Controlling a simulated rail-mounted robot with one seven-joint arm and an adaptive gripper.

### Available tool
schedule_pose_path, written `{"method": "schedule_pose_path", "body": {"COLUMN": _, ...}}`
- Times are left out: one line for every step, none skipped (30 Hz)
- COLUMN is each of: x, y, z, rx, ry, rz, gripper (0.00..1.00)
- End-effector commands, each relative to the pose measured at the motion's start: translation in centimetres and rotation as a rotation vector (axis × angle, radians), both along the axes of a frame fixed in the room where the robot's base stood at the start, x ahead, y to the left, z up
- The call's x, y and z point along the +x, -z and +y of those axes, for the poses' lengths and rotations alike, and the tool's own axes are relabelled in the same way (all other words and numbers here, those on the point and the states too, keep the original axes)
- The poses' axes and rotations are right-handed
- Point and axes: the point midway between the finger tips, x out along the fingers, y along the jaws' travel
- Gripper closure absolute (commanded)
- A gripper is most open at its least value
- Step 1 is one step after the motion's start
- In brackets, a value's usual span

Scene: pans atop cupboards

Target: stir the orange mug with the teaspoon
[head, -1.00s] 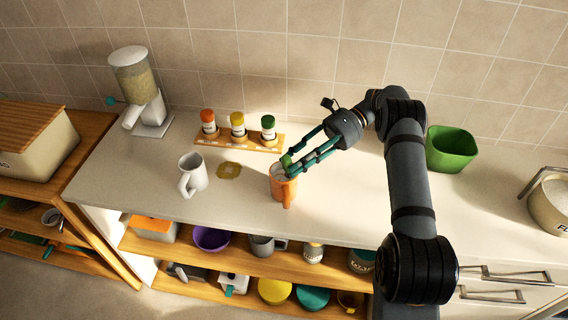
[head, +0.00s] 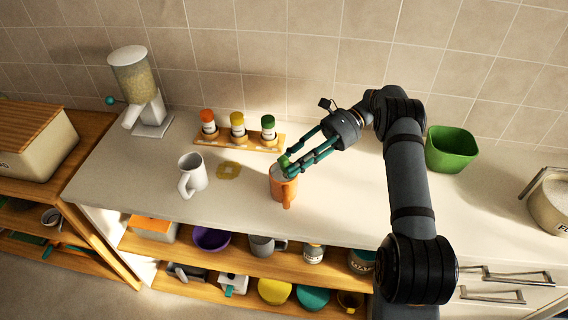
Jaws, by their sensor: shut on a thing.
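The orange mug (head: 284,187) stands upright on the light countertop, right of the white mug. My gripper (head: 288,168) is directly over the mug's mouth, its fingers slanting down from the right. It is shut on a small green piece at the mug's rim, which looks like the handle end of the teaspoon (head: 284,160). The rest of the spoon is hidden by the fingers and the mug's wall. What is inside the mug cannot be made out.
A wooden rack (head: 207,137) with three spice jars stands behind. A green bin (head: 452,149) is at the right. Counter in front of the bin is clear.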

Motion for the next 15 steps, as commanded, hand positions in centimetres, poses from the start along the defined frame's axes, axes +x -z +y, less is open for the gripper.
{"method": "schedule_pose_path", "body": {"x": 0.0, "y": -0.3, "z": 0.0, "rx": 0.000, "ry": 0.000, "rz": 0.000, "gripper": 0.96}}
{"method": "schedule_pose_path", "body": {"x": -0.1, "y": -0.5, "z": 0.0, "rx": 0.001, "ry": 0.000, "rz": -0.001, "gripper": 0.96}}
{"method": "schedule_pose_path", "body": {"x": -0.2, "y": -0.8, "z": 0.1, "rx": 0.000, "ry": -0.001, "rz": -0.001, "gripper": 0.96}}
{"method": "schedule_pose_path", "body": {"x": -0.3, "y": -1.1, "z": 0.1, "rx": 0.000, "ry": -0.001, "rz": -0.001, "gripper": 0.96}}
{"method": "schedule_pose_path", "body": {"x": -0.4, "y": -1.4, "z": 0.1, "rx": 0.000, "ry": -0.001, "rz": -0.001, "gripper": 0.96}}
{"method": "schedule_pose_path", "body": {"x": -0.5, "y": -1.8, "z": 0.1, "rx": 0.000, "ry": -0.001, "rz": 0.001, "gripper": 0.96}}
{"method": "schedule_pose_path", "body": {"x": -0.6, "y": -2.0, "z": 0.1, "rx": 0.000, "ry": -0.001, "rz": 0.001, "gripper": 0.96}}
{"method": "schedule_pose_path", "body": {"x": -0.7, "y": -2.2, "z": 0.1, "rx": 0.000, "ry": -0.001, "rz": 0.000, "gripper": 0.96}}
{"method": "schedule_pose_path", "body": {"x": -0.8, "y": -2.6, "z": 0.2, "rx": 0.001, "ry": 0.000, "rz": 0.001, "gripper": 0.96}}
{"method": "schedule_pose_path", "body": {"x": -0.9, "y": -2.8, "z": 0.2, "rx": 0.001, "ry": 0.000, "rz": 0.001, "gripper": 0.96}}
{"method": "schedule_pose_path", "body": {"x": -1.0, "y": -3.1, "z": 0.2, "rx": 0.000, "ry": 0.000, "rz": 0.000, "gripper": 0.96}}
{"method": "schedule_pose_path", "body": {"x": -1.2, "y": -3.4, "z": 0.2, "rx": 0.000, "ry": -0.001, "rz": 0.000, "gripper": 0.96}}
{"method": "schedule_pose_path", "body": {"x": -1.3, "y": -3.6, "z": 0.2, "rx": 0.000, "ry": -0.001, "rz": 0.001, "gripper": 0.96}}
{"method": "schedule_pose_path", "body": {"x": -1.4, "y": -3.8, "z": 0.3, "rx": 0.000, "ry": -0.001, "rz": 0.001, "gripper": 0.96}}
{"method": "schedule_pose_path", "body": {"x": -1.5, "y": -4.1, "z": 0.3, "rx": 0.000, "ry": -0.001, "rz": 0.001, "gripper": 0.96}}
